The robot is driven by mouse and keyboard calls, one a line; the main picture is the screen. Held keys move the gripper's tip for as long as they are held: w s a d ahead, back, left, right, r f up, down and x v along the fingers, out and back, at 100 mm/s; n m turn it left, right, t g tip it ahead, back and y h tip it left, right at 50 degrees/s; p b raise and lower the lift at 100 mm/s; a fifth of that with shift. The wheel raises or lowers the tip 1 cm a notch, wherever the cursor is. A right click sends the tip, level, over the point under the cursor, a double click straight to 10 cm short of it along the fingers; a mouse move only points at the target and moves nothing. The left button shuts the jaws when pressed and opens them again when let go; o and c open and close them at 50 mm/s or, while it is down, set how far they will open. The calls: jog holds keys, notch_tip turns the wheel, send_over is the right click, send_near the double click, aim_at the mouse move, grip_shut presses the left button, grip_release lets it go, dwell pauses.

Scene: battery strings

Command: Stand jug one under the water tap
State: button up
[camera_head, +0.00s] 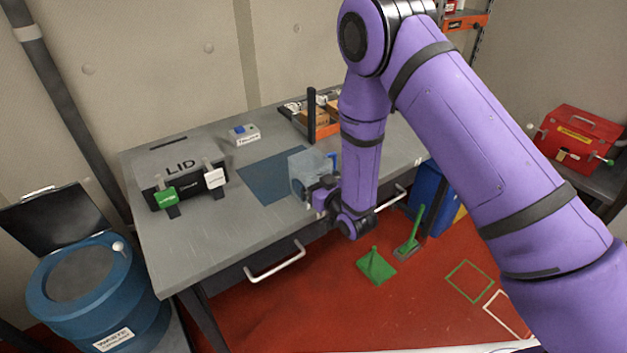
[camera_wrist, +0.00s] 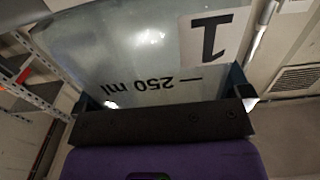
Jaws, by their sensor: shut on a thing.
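Jug one (camera_head: 306,170) is a clear, pale bluish vessel at the front right of the dark blue mat (camera_head: 262,178) in the head view. In the wrist view the jug (camera_wrist: 140,45) fills the upper middle, with a "1" label and a "250 ml" mark, upside down in the picture. My gripper (camera_head: 322,192) is shut on the jug from its near side. I cannot tell whether the jug's base touches the worktop. I cannot make out a water tap in either view.
A blue waste drum (camera_head: 90,290) stands left. The bench front left is clear.

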jog(key=shift+f, duration=0.2)
jog(key=o, duration=0.8)
jog(key=shift+s+d, duration=0.1)
jog(key=v, duration=1.1)
jog(key=shift+s+d, duration=0.25)
jog(key=shift+s, duration=0.05)
